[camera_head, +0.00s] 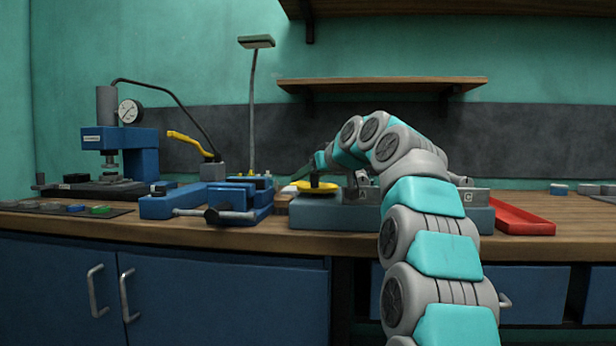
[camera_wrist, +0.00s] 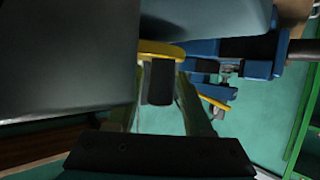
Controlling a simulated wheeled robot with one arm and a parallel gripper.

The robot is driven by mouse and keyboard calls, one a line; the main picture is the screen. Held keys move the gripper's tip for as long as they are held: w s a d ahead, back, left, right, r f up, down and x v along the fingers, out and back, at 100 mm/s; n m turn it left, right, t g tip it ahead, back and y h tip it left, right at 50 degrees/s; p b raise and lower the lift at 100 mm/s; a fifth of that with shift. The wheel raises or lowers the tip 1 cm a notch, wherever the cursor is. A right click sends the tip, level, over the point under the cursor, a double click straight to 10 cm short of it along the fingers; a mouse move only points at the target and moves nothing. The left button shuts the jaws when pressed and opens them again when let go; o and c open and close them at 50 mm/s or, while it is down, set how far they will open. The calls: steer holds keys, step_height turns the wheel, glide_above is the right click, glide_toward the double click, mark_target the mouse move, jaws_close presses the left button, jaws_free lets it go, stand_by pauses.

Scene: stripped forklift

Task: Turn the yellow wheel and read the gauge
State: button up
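The yellow wheel (camera_head: 313,187) lies flat on a blue-grey block on the bench, with a dark upright knob on it. In the wrist view the wheel's yellow rim (camera_wrist: 160,48) shows, with the black knob (camera_wrist: 160,84) in front of it. My gripper (camera_head: 306,172) reaches down to the wheel from above. In the wrist view its green fingers (camera_wrist: 161,78) stand on either side of the knob, with narrow gaps; contact is not clear. The round white gauge (camera_head: 130,111) is on the blue press at the left; its reading is too small to tell.
A blue vise (camera_head: 222,200) stands left of the wheel, and a yellow lever (camera_head: 189,143) rises behind it. A lamp (camera_head: 256,42) stands at the back. Lettered grey blocks (camera_head: 468,197) and a red tray (camera_head: 520,217) lie to the right. A wooden shelf (camera_head: 380,84) hangs above my arm.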

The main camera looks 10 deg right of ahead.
jaws_close()
steer(key=shift+r+m+h+p, duration=0.1)
steer(key=shift+m+h+p, duration=0.2)
steer(key=shift+m+h, duration=0.2)
steer(key=shift+w+t+h, duration=0.1)
steer(key=shift+t+h, duration=0.2)
steer(key=shift+h, duration=0.1)
steer(key=m+h+p, duration=0.2)
steer(key=m+p, duration=0.1)
steer(key=shift+w+r+h, duration=0.2)
steer(key=shift+w+h, duration=0.1)
steer(key=shift+w+f+m+h+p, duration=0.1)
steer(key=shift+w+m+h+p, duration=0.15)
steer(key=shift+m+h+p, duration=0.65)
steer(key=shift+w+f+m+h+p, duration=0.1)
steer(key=shift+w+m+h+p, duration=0.1)
steer(key=shift+m+h+p, duration=0.55)
steer(key=shift+a+h, duration=0.1)
steer(key=shift+h, duration=0.45)
steer(key=shift+o, duration=0.9)
jaws_free()
